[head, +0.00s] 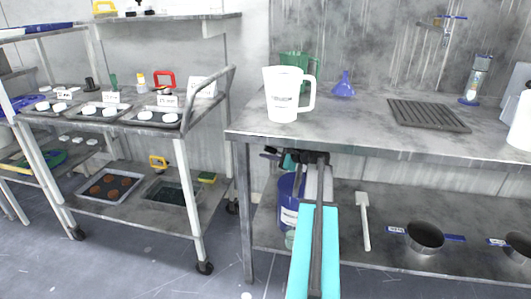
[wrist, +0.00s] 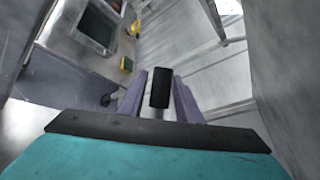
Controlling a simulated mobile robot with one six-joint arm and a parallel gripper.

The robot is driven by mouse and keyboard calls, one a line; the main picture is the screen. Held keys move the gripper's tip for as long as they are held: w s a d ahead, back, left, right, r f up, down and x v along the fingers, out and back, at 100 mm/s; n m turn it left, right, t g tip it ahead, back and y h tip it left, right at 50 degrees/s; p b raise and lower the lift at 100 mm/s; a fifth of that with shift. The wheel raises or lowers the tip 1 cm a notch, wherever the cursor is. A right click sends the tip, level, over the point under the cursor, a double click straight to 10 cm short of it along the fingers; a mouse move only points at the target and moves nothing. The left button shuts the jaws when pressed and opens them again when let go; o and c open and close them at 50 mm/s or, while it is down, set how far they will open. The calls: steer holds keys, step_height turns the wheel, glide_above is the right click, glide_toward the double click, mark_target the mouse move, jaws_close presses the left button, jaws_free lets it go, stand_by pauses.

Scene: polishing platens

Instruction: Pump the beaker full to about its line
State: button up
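A blue drum (head: 288,190) stands on the low shelf under the table, partly hidden by my arm. A small clear greenish vessel (head: 290,239), perhaps the beaker, is low in front of it; no line or liquid level shows. Dark fittings (head: 272,153), perhaps the pump's, are just under the table edge. My gripper (head: 318,157) is among them, partly hidden by my own arm. In the wrist view its two purple fingers are apart, with a black upright block (wrist: 160,88) between their tips. I cannot tell whether they touch it.
A white jug (head: 284,95), green jug (head: 296,66), blue funnel (head: 343,84) and dark grate (head: 428,114) are on the table (head: 365,135) above my gripper. Pans (head: 424,236) are on the low shelf. A cart (head: 190,150) with trays stands left; floor shows between.

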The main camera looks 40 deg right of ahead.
steer(key=shift+x, duration=0.8)
jaws_close()
